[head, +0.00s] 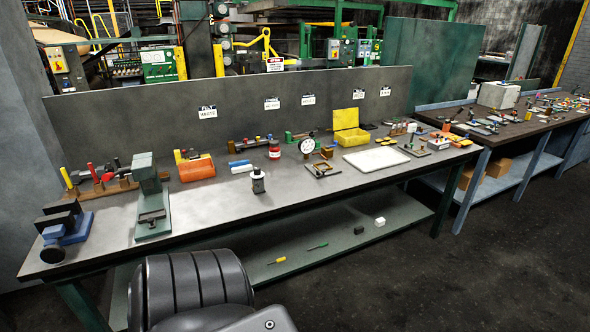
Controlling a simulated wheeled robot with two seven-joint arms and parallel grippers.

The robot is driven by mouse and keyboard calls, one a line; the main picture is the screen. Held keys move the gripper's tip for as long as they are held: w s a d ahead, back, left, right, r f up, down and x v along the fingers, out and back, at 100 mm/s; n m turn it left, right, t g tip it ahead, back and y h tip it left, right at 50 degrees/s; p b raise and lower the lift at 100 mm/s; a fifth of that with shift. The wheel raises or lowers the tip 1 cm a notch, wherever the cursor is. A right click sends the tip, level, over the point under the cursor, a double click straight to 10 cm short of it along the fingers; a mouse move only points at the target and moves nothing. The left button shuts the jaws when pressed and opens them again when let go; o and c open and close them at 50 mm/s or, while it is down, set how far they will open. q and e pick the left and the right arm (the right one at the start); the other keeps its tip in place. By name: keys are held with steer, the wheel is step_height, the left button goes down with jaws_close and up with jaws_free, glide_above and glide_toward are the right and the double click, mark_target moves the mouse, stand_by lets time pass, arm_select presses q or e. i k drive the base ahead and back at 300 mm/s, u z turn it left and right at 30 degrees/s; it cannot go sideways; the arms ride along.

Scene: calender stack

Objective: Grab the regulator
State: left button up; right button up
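A long grey workbench (215,222) crosses the view. A small upright unit with a black top and pale body (258,181) stands near its front edge, left of the middle; it looks like a regulator, but it is too small to be certain. A round white dial gauge (307,146) stands upright farther back to its right. A red and white canister (274,149) stands between and behind them. Neither of my grippers is in view. A dark ribbed part of mine fills the bottom left, in front of the bench.
A blue vise (66,232) and a green press (150,205) stand at the bench's left end. The bench's front left surface is mostly clear. A second bench (540,120) stands right.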

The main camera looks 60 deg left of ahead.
mark_target(257, 187)
steer(key=i, duration=1.8)
steer(key=u, duration=1)
steer(key=i, duration=0.85)
steer(key=u, duration=0.95)
